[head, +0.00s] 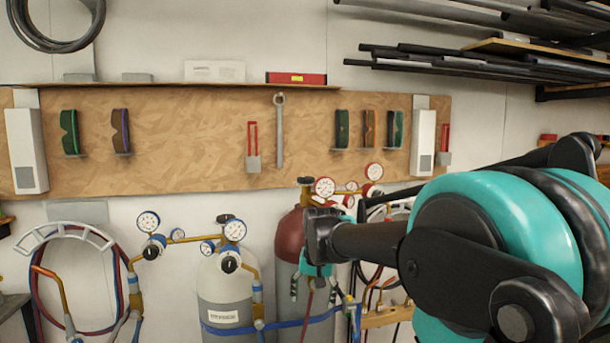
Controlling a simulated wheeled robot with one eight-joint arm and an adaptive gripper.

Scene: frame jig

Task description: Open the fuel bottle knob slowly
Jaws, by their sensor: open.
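The fuel bottle, seemingly the dark red-shouldered grey cylinder (287,238), stands against the wall right of centre. A dark knob (305,181) sits on its top, beside red-rimmed gauges. My gripper (316,243) is in front of the bottle's right side, below the knob in the picture. It is open, but its fingers are small and partly hidden by my own arm. I see nothing held in it. I cannot tell how far it is from the bottle or whether it touches it.
A grey-white cylinder (222,284) with blue-rimmed gauges stands to the left. A blue strap (275,324) crosses the cylinders. Hoses and a wooden holder (385,316) are at the right. A wooden tool board (200,140) hangs above; pipes (480,62) fill the upper right.

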